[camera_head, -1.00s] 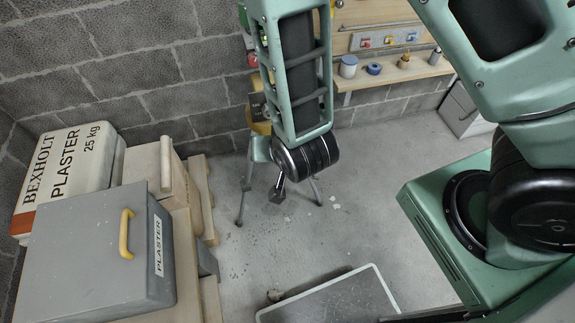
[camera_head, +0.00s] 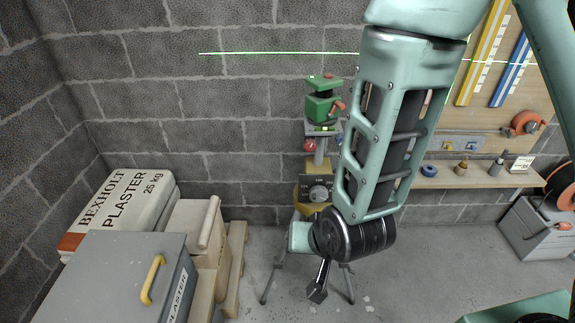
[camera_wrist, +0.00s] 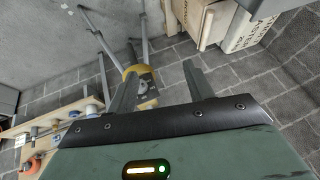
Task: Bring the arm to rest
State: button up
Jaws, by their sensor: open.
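My green arm (camera_head: 385,130) hangs down in front of the wall in the head view, bent at a black joint. My gripper (camera_head: 317,290) is at its lower end, seen against the floor near the tripod. In the wrist view my gripper (camera_wrist: 162,70) shows two dark fingers standing apart, with nothing held between them. The arm's joint partly hides the tripod in the head view.
The laser level (camera_head: 316,188) casts a line on the block wall. A grey plaster box (camera_head: 110,275) and a plaster bag (camera_head: 122,210) stand at left. A wooden shelf (camera_head: 480,178) with small pots runs along the right. Bare floor (camera_head: 400,285) lies between.

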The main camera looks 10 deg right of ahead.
jog(key=s+d+r+n+g, duration=0.2)
jog(key=s+r+n+g, duration=0.1)
jog(key=s+r, duration=0.3)
jog(key=s+d+r+n+g+h, duration=0.1)
jog(key=s+d+r+n+g, duration=0.1)
jog(key=s+r+n, duration=0.4)
notch_tip(320, 180, up, 4)
jog(key=shift+s+d+f+g+h, duration=0.2)
jog(key=shift+d+g+h, duration=0.15)
jog(key=shift+d, duration=0.35)
dwell(0.5)
